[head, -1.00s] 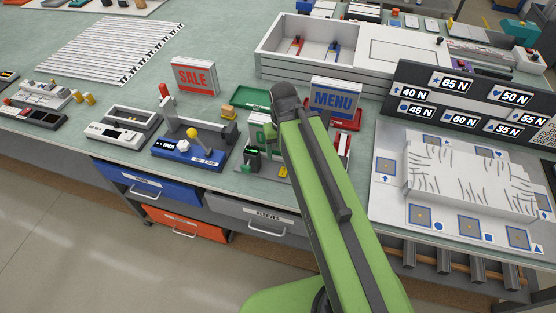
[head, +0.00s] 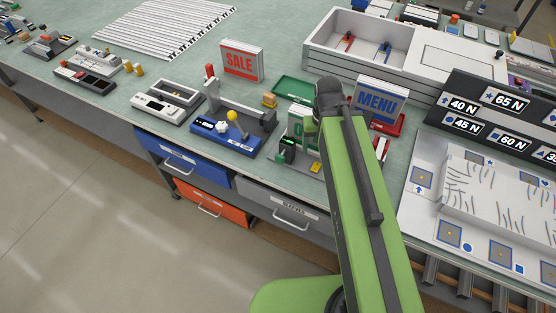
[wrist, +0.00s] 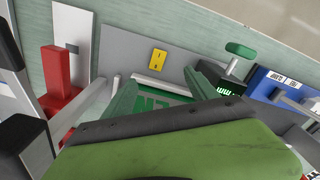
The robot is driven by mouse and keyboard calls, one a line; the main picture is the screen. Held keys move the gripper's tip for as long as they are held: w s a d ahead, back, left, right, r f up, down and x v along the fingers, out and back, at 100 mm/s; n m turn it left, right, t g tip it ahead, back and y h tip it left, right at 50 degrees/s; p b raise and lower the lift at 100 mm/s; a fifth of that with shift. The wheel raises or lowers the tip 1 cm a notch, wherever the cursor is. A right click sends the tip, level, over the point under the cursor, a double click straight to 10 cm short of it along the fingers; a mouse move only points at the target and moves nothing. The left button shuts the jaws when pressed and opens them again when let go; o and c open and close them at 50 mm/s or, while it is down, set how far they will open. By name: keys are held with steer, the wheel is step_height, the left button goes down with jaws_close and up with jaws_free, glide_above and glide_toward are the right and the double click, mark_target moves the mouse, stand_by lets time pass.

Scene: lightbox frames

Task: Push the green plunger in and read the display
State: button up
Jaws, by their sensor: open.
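The green plunger (wrist: 240,50) is a green knob on a short stem from a small black unit. It is at upper right in the wrist view and low beside the OPEN sign in the head view (head: 280,157). The unit's small display (wrist: 226,91) carries light marks too small to read; it faces up in the head view (head: 289,142). My arm hides the fingertips in the head view.
A green sign (wrist: 165,101) is behind my fingers. A yellow plate (wrist: 157,60) lies on the grey base. A red block and lever (wrist: 65,85) stand at left, a blue fixture (head: 228,136) left of the plunger unit. The bench edge runs close in front.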

jaws_close()
stand_by(0.3)
stand_by(1.3)
